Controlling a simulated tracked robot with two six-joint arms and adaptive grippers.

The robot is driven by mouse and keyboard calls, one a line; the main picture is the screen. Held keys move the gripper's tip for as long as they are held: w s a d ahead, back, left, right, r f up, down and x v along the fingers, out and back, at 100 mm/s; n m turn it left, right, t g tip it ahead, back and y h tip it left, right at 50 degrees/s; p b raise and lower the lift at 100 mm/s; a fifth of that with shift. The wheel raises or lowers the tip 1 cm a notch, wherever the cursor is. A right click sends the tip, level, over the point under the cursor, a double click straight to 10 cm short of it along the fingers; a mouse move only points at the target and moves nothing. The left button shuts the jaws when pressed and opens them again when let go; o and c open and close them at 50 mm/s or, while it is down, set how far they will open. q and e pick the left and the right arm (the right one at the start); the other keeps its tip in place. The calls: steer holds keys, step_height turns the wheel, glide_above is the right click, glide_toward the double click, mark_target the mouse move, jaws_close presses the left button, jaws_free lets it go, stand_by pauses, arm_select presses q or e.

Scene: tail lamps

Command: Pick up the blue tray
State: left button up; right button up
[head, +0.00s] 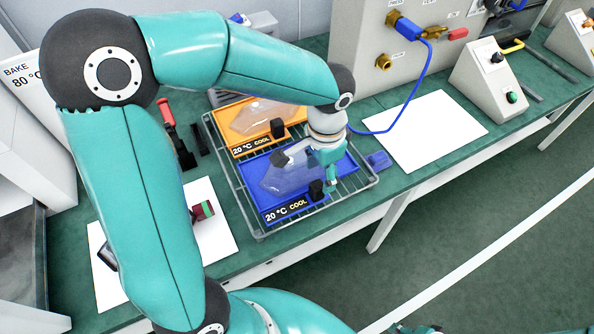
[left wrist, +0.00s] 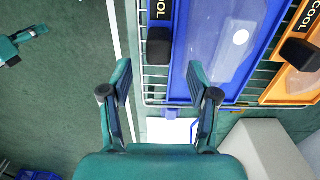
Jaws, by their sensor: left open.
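The blue tray (head: 270,190) lies on a wire rack (head: 373,180) on the green bench. It holds a clear lamp lens (head: 285,178) and has a "20 °C COOL" label and a black block (head: 317,189) near its front right. My left gripper (head: 325,182) is over the tray's right part, close to the black block. In the left wrist view the open jaws (left wrist: 160,80) have nothing between them, and the blue tray (left wrist: 215,55) and its black block (left wrist: 159,47) show beyond them. Part of my right arm, possibly its gripper (left wrist: 30,36), shows at upper left there, too small to judge.
An orange tray (head: 240,142) with another lens sits behind the blue one on the rack. A small blue part (head: 379,160) lies right of the rack. White sheets (head: 425,130), a grey cabinet (head: 375,50) with a blue hose, and a red-handled clamp (head: 170,120) are nearby.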

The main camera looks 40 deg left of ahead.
mark_target(316, 185)
arm_select(q)
steer(key=f, duration=0.2)
steer(key=s+f, duration=0.1)
steer(key=f, duration=0.1)
steer(key=shift+a, duration=0.2)
steer(key=shift+f, duration=0.55)
jaws_close()
